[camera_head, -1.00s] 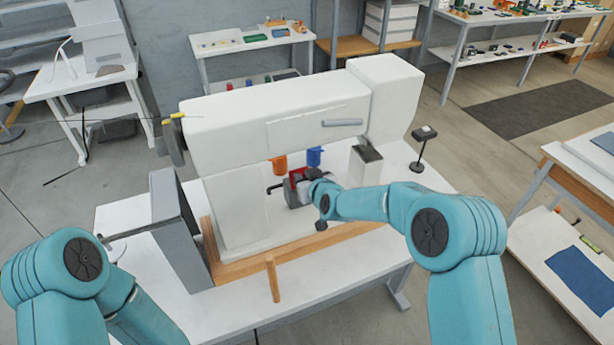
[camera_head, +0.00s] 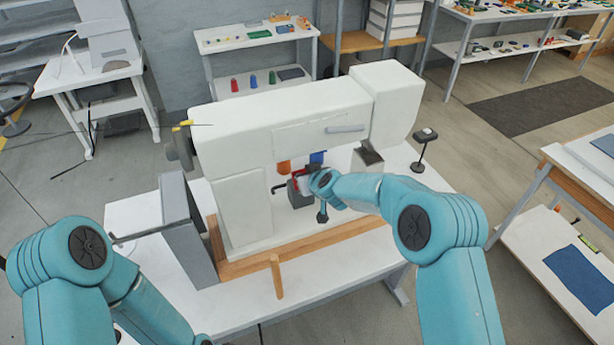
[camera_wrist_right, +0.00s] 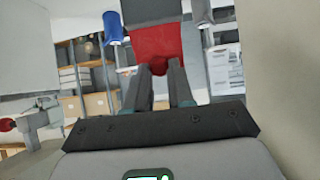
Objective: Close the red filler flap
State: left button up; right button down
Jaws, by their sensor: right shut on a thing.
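The red filler flap (camera_wrist_right: 155,45) hangs in front of my right wrist camera, below a dark grey block (camera_wrist_right: 150,10). Its small red tab shows between the two dark fingers of my right gripper (camera_wrist_right: 160,88), which is shut on it. In the head view only a little of the red flap (camera_head: 299,175) shows, at the grey block (camera_head: 300,195) under the press's arm. My right wrist hides the rest, and how far the flap is tilted is hard to tell. My left arm is at the lower left; its gripper is not visible.
The large white press (camera_head: 270,130) stands over the work spot, with an orange part (camera_head: 283,167) and a blue part (camera_head: 317,157) beneath its arm. A wooden rail (camera_head: 300,243) with an upright peg (camera_head: 275,277) runs in front. The white table (camera_head: 330,280) is clear nearer me.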

jog(key=shift+s+f, duration=0.1)
jog(key=shift+f, duration=0.05)
jog(key=c, duration=1)
grip_release()
jog(key=b+v, duration=0.2)
jog(key=v, duration=1.4)
